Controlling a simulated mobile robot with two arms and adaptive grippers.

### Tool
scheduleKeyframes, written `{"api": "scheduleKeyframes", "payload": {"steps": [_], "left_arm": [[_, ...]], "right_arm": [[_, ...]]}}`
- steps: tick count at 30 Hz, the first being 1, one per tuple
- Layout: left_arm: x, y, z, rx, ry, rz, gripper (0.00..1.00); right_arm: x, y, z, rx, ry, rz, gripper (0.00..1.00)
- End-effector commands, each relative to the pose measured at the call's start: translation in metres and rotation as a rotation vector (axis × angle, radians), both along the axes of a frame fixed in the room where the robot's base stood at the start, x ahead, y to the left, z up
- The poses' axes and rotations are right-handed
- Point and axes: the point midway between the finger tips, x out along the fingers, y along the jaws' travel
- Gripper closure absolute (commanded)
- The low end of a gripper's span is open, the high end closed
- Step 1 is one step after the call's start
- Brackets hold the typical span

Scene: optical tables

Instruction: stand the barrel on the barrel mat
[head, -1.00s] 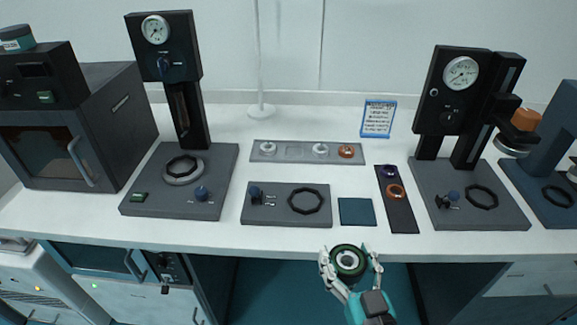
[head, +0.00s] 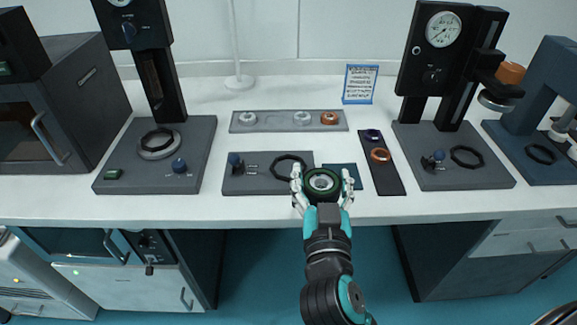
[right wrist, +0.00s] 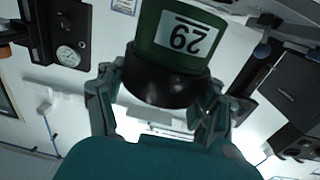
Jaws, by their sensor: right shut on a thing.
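The dark green barrel (head: 322,184) is held in my right gripper (head: 322,178), its round end with a light centre facing up in the head view. In the right wrist view the barrel (right wrist: 178,55) shows a white label reading 29 and a black end section between the fingers. The small dark blue square mat (head: 356,179), which looks like the barrel mat, lies on the table. The gripper and barrel cover part of its left side in the head view; I cannot tell their height above the table. My left gripper is not in view.
A grey plate (head: 236,184) with a black ring lies just left of the barrel. A dark strip (head: 389,183) with purple and orange rings is right of the mat. Gauge stands (head: 411,171) and (head: 112,165) stand on both sides. The table front (head: 260,212) is clear.

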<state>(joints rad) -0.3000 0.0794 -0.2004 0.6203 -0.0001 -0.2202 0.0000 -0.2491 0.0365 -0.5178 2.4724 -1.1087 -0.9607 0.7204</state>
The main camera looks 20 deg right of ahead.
Motion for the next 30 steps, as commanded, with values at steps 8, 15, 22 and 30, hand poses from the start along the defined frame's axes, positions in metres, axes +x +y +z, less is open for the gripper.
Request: {"api": "scheduleKeyframes", "payload": {"steps": [8,15,22,30], "left_arm": [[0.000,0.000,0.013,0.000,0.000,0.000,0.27],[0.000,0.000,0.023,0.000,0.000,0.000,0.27],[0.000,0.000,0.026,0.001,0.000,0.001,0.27],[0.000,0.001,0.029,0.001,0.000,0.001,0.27]], "right_arm": [[0.049,0.003,0.000,-0.005,-0.005,-0.001,0.89],[0.109,0.007,-0.006,-0.004,-0.004,-0.001,0.89],[0.140,0.009,-0.011,-0.001,-0.003,0.000,0.89],[0.160,0.010,-0.013,-0.002,-0.003,0.000,0.89]]}}
